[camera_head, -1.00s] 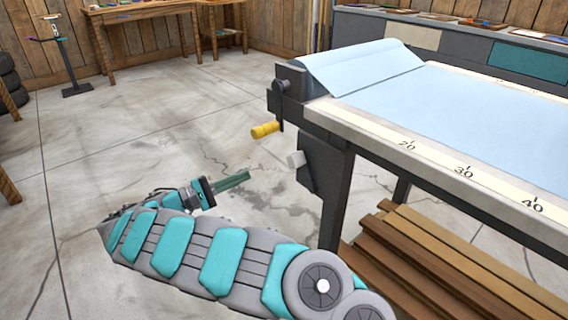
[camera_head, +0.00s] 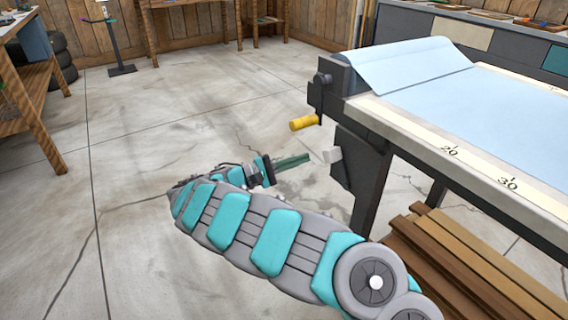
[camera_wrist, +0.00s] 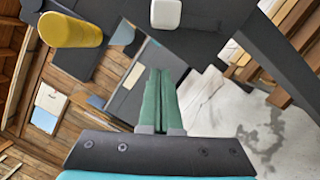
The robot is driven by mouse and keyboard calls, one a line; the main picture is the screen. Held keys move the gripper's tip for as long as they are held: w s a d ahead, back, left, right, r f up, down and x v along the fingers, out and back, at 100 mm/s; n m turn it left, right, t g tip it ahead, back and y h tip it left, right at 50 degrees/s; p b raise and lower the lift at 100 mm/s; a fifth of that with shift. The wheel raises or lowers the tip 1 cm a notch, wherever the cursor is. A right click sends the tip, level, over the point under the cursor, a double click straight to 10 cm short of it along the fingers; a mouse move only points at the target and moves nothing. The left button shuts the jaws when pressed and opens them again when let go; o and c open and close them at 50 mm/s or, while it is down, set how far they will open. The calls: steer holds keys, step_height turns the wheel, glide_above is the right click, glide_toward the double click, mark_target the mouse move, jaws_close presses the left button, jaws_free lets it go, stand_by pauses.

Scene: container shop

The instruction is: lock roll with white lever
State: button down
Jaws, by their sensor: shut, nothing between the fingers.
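The white lever (camera_head: 332,155) sticks out from the dark side plate under the left end of the roll table. It shows at the top middle of the wrist view (camera_wrist: 166,14). The roll of pale blue sheet (camera_head: 408,62) lies at the table's left end, its sheet spread over the top. A yellow crank handle (camera_head: 303,123) hangs from the roll's end; in the wrist view it is at upper left (camera_wrist: 70,30). My gripper (camera_head: 307,157) is shut and empty, its green fingers pointing at the white lever with a small gap between in the head view.
The table edge carries a ruler strip (camera_head: 470,160). Brown planks (camera_head: 450,260) lie on a low shelf under the table. A dark leg (camera_head: 370,190) stands right of the lever.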

steer(key=shift+s+d+r+p, duration=0.1)
steer(key=shift+s+d+r, duration=0.3)
steer(key=shift+d, duration=0.3)
steer(key=shift+s+d+r+p, duration=0.1)
steer(key=shift+s+d+r, duration=0.25)
steer(key=shift+d, duration=0.35)
steer(key=shift+s+d+r+p, duration=0.1)
steer(key=shift+s+d+r, duration=0.25)
steer(key=shift+d, duration=0.35)
